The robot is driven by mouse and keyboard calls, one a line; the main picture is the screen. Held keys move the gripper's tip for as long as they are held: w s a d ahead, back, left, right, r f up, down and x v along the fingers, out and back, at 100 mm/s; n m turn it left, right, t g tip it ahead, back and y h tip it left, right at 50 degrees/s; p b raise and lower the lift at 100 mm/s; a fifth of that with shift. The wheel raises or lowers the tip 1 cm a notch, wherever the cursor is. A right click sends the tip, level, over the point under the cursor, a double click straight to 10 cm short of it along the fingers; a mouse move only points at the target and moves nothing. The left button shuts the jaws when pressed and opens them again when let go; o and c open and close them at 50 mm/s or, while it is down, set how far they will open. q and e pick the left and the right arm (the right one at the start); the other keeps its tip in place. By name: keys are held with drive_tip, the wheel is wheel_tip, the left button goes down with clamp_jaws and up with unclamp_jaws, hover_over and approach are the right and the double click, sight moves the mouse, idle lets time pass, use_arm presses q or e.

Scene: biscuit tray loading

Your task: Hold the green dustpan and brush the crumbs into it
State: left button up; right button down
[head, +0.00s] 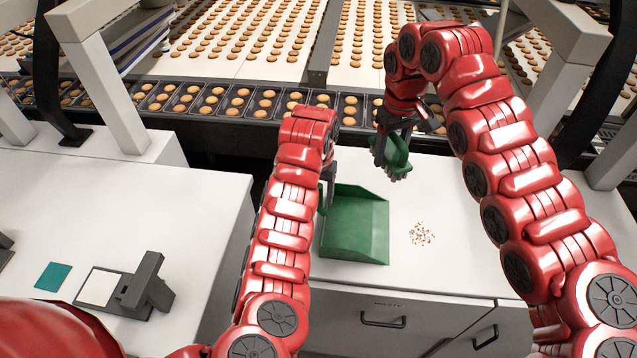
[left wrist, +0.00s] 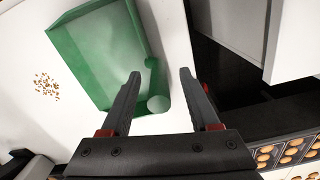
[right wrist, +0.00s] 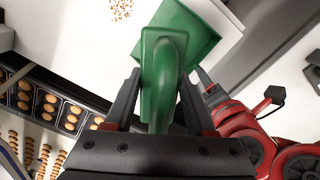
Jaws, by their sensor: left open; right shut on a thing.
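The green dustpan (head: 357,232) lies on the white cabinet top, and it also shows in the left wrist view (left wrist: 98,50). My left gripper (left wrist: 160,75) is open, with the round end of the dustpan's handle (left wrist: 158,103) between its fingers; the left arm partly hides it in the head view. The crumbs (head: 422,234) lie in a small patch on the cabinet top, right of the dustpan. My right gripper (head: 393,135) is shut on the green brush (right wrist: 160,80), held beyond the crumbs and apparently above the surface.
The white cabinet top (head: 450,190) is clear around the crumbs. Drawers with dark handles (head: 383,320) are below its front edge. Behind it runs a conveyor with black biscuit trays (head: 215,103). A second white table with a dark device (head: 148,284) stands at the left, across a gap.

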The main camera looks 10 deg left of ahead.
use_arm(q)
drive_tip(key=shift+f, duration=0.75)
clamp_jaws()
